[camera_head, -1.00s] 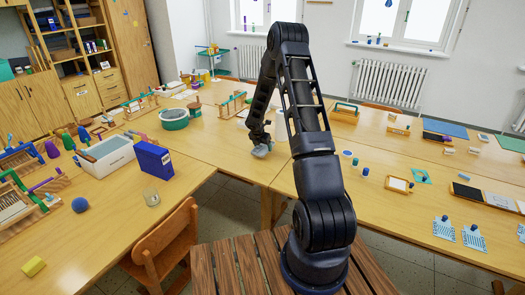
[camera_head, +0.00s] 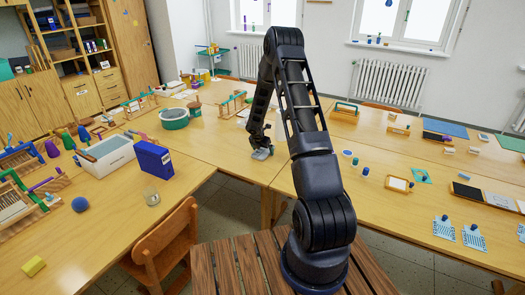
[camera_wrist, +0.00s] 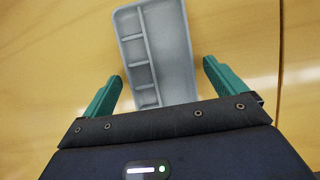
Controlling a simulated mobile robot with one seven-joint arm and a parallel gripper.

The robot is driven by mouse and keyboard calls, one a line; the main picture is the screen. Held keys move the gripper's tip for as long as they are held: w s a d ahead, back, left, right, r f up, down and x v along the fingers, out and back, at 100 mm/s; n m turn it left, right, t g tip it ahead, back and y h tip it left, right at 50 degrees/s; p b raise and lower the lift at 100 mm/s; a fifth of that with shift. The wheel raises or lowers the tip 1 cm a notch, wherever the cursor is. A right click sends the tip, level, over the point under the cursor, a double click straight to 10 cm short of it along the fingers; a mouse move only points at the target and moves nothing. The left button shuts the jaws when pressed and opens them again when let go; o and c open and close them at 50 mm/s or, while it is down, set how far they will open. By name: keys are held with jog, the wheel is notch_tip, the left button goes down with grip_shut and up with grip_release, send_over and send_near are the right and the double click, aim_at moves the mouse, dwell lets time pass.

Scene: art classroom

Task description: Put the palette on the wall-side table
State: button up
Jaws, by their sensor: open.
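The palette (camera_wrist: 176,42) is a pale grey tray with a row of small compartments along its left side and a wide flat section at right. In the wrist view it lies on a light wooden tabletop, its near end between the two green fingers of my gripper (camera_wrist: 162,70). The fingers are apart, with a gap on each side of the palette. In the head view my gripper (camera_head: 262,147) is low over the table, near its front edge. The palette's nearest end is hidden behind the gripper body.
A green bowl (camera_head: 174,118), a white bin (camera_head: 106,158), a blue box (camera_head: 154,159) and a glass (camera_head: 152,196) stand on the tables at left. Small frames and clipboards (camera_head: 444,228) lie at right. A wooden chair (camera_head: 164,250) stands in front.

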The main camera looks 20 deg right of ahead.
jog(key=s+a+r+m, duration=0.1)
jog(key=s+r+m, duration=0.35)
jog(key=r, duration=0.85)
jog(key=s+a+r+m, duration=0.1)
jog(key=s+r+m, duration=0.1)
jog(key=s+r, duration=0.8)
jog(key=s+r+m, duration=0.3)
jog(key=s+r, duration=0.1)
jog(key=r, duration=0.4)
jog(key=s+r+m, duration=0.4)
jog(key=s+r, duration=0.1)
jog(key=r, duration=0.2)
jog(key=s+a+r+m+y, duration=0.1)
jog(key=s+m, duration=0.3)
jog(key=s, duration=0.5)
jog(key=s+a+r+m+t+y, duration=0.1)
jog(key=s+r+m, duration=0.2)
jog(key=s, duration=0.6)
jog(key=s+a+r+m+y, duration=0.1)
jog(key=s+r+m, duration=0.2)
jog(key=s+m, duration=0.3)
jog(key=s, duration=0.3)
jog(key=shift+s+a, duration=0.15)
jog(key=shift+s, duration=0.15)
